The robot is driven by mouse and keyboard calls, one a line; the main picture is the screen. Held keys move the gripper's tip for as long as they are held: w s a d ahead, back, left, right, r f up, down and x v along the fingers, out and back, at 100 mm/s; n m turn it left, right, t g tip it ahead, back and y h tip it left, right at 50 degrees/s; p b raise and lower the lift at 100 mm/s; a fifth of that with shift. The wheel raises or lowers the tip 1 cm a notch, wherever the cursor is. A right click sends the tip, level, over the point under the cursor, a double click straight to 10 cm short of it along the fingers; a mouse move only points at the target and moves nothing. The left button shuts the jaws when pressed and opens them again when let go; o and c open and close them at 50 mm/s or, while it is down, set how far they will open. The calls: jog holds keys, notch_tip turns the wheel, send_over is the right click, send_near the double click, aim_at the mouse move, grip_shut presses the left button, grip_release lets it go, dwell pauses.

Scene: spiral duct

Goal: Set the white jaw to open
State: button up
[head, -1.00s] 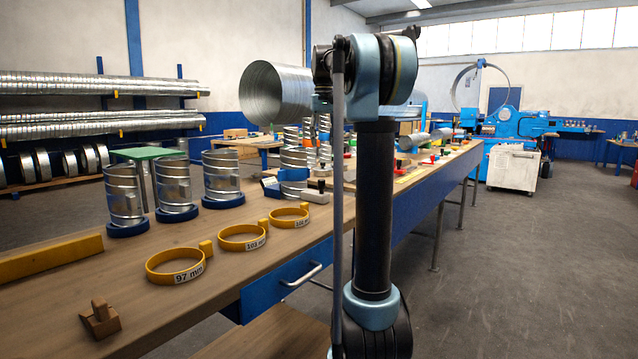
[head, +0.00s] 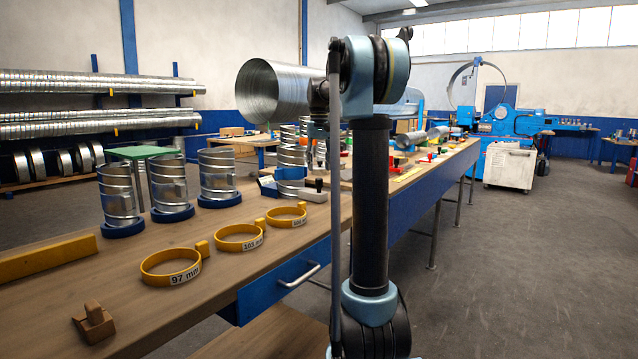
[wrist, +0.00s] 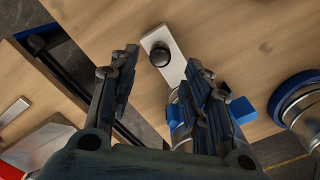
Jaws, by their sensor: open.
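The white jaw (wrist: 173,62) is a flat pale bar with a round black knob (wrist: 158,55) on it, seen from above in the wrist view. My gripper (wrist: 162,57) is open, with one finger left and one right of the knob; I cannot tell how high above it they are. Blue parts (wrist: 243,110) show beside the right finger, partly hidden by it. In the head view the white jaw (head: 315,196) lies on the bench beside the blue clamp part (head: 270,187), left of my arm. My gripper cannot be made out clearly there.
On the wooden bench (head: 215,290) stand several metal duct pieces on blue bases (head: 168,185) and yellow rings (head: 171,267). A large duct (head: 275,92) shows behind my arm. The aisle floor (head: 510,270) to the right is clear.

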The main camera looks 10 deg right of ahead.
aim_at(319, 179)
notch_tip(319, 179, down, 7)
jog(key=shift+r, duration=0.2)
dwell(0.3)
